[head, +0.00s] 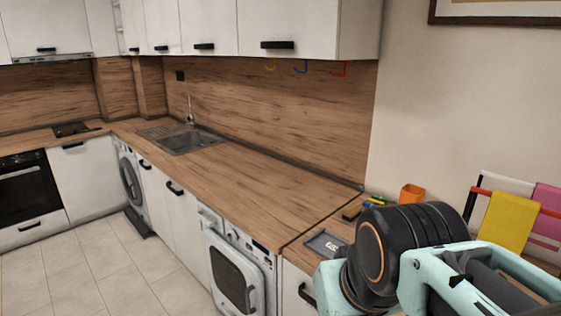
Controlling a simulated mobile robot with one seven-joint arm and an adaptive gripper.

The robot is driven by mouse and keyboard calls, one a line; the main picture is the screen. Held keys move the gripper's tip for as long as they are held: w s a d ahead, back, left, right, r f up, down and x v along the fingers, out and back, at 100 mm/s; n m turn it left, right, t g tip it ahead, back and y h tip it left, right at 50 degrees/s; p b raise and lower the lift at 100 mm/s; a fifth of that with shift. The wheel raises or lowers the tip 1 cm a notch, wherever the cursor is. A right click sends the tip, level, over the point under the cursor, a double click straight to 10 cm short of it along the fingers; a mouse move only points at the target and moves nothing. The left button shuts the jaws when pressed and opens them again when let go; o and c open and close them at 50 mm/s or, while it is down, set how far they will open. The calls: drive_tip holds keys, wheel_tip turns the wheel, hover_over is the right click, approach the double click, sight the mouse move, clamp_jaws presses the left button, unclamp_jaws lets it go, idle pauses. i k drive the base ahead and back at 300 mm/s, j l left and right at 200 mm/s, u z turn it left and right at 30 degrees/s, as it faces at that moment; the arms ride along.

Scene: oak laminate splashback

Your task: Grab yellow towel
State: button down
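The yellow towel (510,222) hangs over a bar of a rack (478,192) at the right of the head view. A pink towel (545,208) hangs just right of it, cut by the picture edge. My arm's black and mint links fill the lower right, in front of the counter and below the towel. My gripper cannot be seen in this view, so its place relative to the towel does not show.
An orange cup (411,194) and small coloured items stand on the counter's right end, near a dark-framed tray (325,244). The long wooden counter (250,182) is bare up to the sink (182,138). Tiled floor (110,275) is clear at lower left.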

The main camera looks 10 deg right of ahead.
sight(508, 221)
drive_tip(key=z, duration=1.65)
drive_tip(key=j+z, duration=0.1)
drive_tip(key=j, duration=0.75)
